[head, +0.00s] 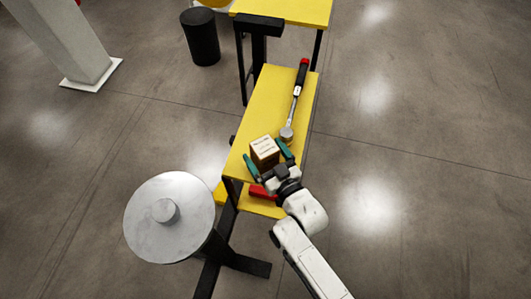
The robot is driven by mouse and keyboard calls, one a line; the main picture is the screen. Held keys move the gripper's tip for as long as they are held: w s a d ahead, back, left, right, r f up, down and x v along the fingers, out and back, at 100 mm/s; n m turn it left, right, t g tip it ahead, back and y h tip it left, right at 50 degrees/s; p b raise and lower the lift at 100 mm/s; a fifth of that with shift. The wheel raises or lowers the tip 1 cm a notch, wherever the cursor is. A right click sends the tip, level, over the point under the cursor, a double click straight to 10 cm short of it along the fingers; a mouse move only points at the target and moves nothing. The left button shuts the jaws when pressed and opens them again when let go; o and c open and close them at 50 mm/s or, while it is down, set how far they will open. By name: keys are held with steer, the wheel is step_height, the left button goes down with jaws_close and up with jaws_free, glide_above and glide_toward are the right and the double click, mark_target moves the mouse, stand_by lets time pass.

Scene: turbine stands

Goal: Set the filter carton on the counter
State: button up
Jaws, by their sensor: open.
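The filter carton (263,151) is a small box with a pale printed top and a brown side. It stands upright on the yellow counter (270,98), near the counter's front end. My gripper (267,157) is open, with one green-tipped finger on the left of the carton and one on the right. I cannot tell whether the fingers touch it. The carton's near lower part is partly hidden by my gripper.
A ratchet wrench (295,103) with a red end lies behind the carton. A red object (257,191) sits on a lower yellow shelf. A round grey disc (169,217) stands at the left front. A black bin (201,38) stands at the back left. The floor on the right is clear.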

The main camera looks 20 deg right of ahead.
steer(key=shift+r, duration=0.2)
steer(key=s+d+b, duration=0.1)
steer(key=s+d, duration=0.1)
steer(key=s, duration=1)
steer(key=shift+w, duration=0.1)
